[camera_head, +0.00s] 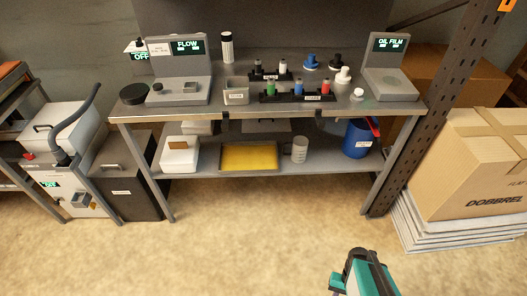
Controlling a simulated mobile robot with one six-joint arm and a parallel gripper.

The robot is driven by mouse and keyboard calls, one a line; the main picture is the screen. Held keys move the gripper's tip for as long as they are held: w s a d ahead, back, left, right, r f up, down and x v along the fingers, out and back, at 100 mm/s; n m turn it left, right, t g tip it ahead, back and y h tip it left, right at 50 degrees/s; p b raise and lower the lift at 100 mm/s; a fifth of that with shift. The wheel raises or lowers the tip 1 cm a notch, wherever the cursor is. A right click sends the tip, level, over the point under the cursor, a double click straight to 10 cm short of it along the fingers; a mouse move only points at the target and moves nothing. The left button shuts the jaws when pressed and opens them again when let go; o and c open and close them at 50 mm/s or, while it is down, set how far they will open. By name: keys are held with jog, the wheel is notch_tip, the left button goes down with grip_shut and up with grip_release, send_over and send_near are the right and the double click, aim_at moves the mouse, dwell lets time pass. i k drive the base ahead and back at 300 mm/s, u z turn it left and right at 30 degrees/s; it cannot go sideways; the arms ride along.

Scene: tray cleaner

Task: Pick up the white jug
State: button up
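The white jug (300,150) stands upright on the lower shelf of the metal workbench, right of a yellow tray (248,157). It is small in the view, with what looks like a handle on its left side. My gripper (349,272), teal and black, is at the bottom edge of the view, over the floor in front of the bench. It is well apart from the jug and below it in the picture. I cannot tell whether its fingers are open or shut.
The bench top (225,112) overhangs the lower shelf. A blue container (356,142) with a red part stands right of the jug, and a white box (179,160) at the shelf's left. A metal upright (420,120) and cartons (480,165) are at right. The floor in front is clear.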

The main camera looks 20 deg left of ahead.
aim_at(300, 144)
jog(key=u, duration=0.35)
jog(key=k, duration=0.3)
jog(key=u, duration=1.95)
jog(key=k, duration=0.7)
jog(key=z, duration=0.4)
jog(key=i, duration=1.6)
jog(key=u, duration=0.2)
